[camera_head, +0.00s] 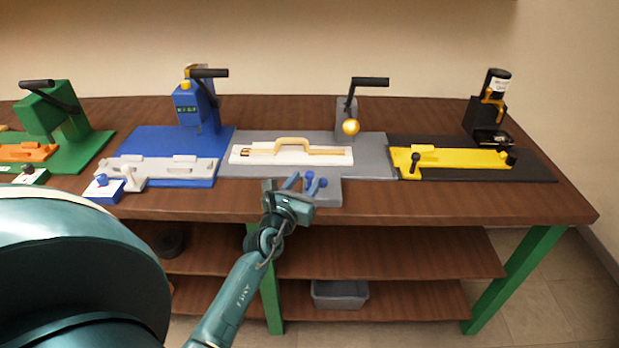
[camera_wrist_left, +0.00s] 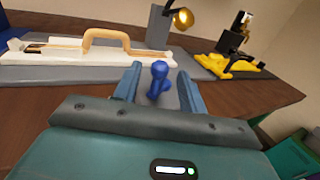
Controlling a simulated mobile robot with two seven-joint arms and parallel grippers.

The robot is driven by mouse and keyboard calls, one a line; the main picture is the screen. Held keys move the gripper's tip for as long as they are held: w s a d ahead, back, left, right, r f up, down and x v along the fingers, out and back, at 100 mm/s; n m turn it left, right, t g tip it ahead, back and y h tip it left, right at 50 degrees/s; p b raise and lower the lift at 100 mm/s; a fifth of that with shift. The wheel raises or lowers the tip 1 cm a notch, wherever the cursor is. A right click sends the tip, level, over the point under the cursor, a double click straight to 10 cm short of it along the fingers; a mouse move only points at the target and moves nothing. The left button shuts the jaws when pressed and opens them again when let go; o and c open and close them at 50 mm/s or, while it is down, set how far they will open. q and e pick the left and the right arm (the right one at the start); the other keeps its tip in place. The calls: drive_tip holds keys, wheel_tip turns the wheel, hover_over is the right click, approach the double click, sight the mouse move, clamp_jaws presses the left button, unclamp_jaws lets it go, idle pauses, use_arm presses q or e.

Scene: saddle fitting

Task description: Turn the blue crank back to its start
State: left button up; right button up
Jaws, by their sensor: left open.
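A small blue crank (camera_head: 317,183) with a round knob sits on the front tab of the grey station (camera_head: 329,197). My left gripper (camera_head: 283,182) is open and empty, just left of the crank in the head view, over the table's front edge. In the left wrist view the blue crank (camera_wrist_left: 159,78) appears between the two spread fingers; whether it lies between them in depth I cannot tell. No contact is visible. The crank's base is partly hidden. My right gripper is not in view.
A white fixture with a tan handle (camera_head: 292,143) lies behind the crank, with a black lever (camera_head: 370,82) and lamp beyond. A blue station (camera_head: 222,141) stands left, a yellow fixture (camera_head: 455,160) right. A grey bin (camera_head: 340,294) sits on the lower shelf.

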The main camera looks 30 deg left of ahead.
sight(307, 178)
use_arm(q)
drive_tip(key=shift+w+a+b, duration=0.15)
drive_tip(key=shift+w+b, duration=0.1)
drive_tip(key=shift+w, duration=0.6)
drive_tip(key=shift+w+a+b, duration=0.15)
drive_tip(key=shift+w+b, duration=0.05)
drive_tip(key=shift+w, duration=0.65)
clamp_jaws()
